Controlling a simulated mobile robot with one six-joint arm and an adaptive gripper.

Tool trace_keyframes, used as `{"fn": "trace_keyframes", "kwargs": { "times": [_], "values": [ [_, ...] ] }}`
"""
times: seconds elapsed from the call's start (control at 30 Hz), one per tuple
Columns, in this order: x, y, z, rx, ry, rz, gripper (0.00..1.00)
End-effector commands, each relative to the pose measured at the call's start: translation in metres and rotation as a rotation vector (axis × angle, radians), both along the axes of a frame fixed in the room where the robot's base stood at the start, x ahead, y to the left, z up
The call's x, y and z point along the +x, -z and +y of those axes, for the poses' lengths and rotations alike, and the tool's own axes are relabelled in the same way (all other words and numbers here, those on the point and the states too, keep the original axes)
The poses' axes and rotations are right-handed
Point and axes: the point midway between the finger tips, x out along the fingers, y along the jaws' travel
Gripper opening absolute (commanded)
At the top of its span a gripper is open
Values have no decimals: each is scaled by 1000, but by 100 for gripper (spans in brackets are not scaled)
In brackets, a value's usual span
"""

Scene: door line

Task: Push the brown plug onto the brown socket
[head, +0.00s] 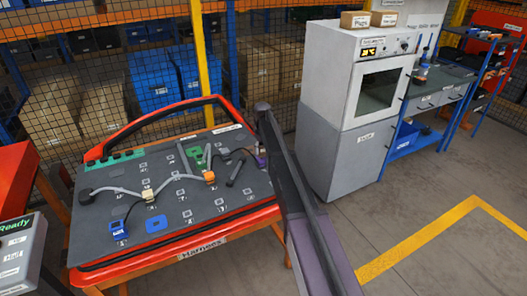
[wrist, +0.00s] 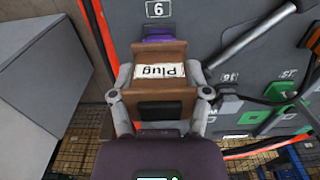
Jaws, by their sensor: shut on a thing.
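The brown plug (wrist: 160,54), with a white "Plug" label, is held between the two fingers of my gripper (wrist: 160,88) in the wrist view. The fingers press on its left and right sides. A purple piece (wrist: 158,33) shows just beyond the plug on the dark board, below a label "6"; I cannot tell whether they touch. I cannot make out the brown socket in either view; it may be hidden behind the plug or my arm. In the head view my arm covers the board's right end, and the gripper is mostly hidden there.
The dark board (head: 103,208) sits in a red door-shaped frame on an orange stand. It carries a grey cable, an orange connector (head: 209,177), a tan connector (head: 147,196), and blue and green pieces. A grey cabinet (head: 345,150) stands close to the right of the board.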

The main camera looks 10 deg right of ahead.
Motion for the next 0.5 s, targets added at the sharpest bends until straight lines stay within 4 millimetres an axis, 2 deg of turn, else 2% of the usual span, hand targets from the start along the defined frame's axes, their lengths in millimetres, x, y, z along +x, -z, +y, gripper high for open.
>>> {"fn": "trace_keyframes", "kwargs": {
  "times": [0.5],
  "values": [
    [36, 0, 11, 0, 0, 0, 1]
  ]
}}
